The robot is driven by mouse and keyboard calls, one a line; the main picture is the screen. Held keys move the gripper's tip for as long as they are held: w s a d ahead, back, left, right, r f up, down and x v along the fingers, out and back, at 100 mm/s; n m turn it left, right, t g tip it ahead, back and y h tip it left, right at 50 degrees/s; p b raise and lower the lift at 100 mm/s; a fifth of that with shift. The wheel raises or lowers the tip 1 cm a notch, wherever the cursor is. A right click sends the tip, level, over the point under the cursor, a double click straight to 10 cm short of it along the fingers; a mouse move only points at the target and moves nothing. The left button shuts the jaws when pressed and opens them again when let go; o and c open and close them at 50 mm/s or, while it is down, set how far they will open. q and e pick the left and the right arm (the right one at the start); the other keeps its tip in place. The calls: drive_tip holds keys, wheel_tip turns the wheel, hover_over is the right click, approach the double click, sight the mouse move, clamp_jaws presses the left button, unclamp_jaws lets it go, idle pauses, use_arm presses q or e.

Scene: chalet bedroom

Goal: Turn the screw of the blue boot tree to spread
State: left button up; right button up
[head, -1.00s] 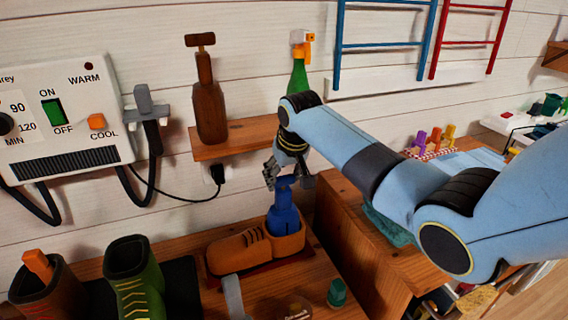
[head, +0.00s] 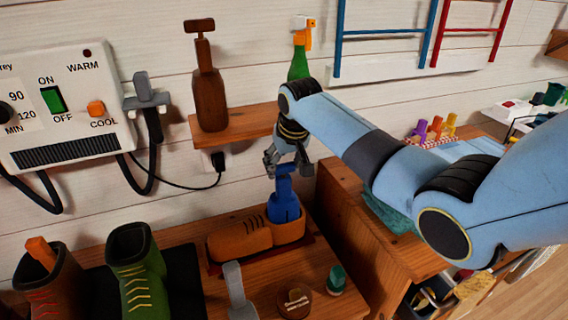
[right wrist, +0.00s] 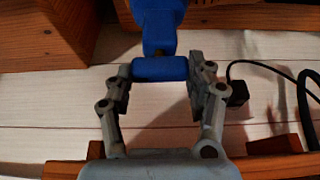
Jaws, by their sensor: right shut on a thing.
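The blue boot tree (head: 284,207) stands upright in the heel opening of a brown shoe (head: 240,242) on the wooden bench. Its screw has a blue crossbar handle (right wrist: 160,69), seen close up in the right wrist view. My right gripper (head: 286,168) reaches down from above and is shut on this crossbar. In the right wrist view the two grey fingers (right wrist: 160,84) stand at its two ends. My left gripper is not in view.
A wall shelf (head: 235,137) with a brown bottle-shaped thing (head: 209,98) is behind. A small green item (head: 337,281) and a round brown tin (head: 294,304) sit in front.

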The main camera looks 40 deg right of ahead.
drive_tip(key=o, duration=1.2)
drive_tip(key=shift+r, duration=0.1)
drive_tip(key=v, duration=1.1)
drive_tip(key=shift+s+r, duration=0.25)
drive_tip(key=shift+r, duration=0.1)
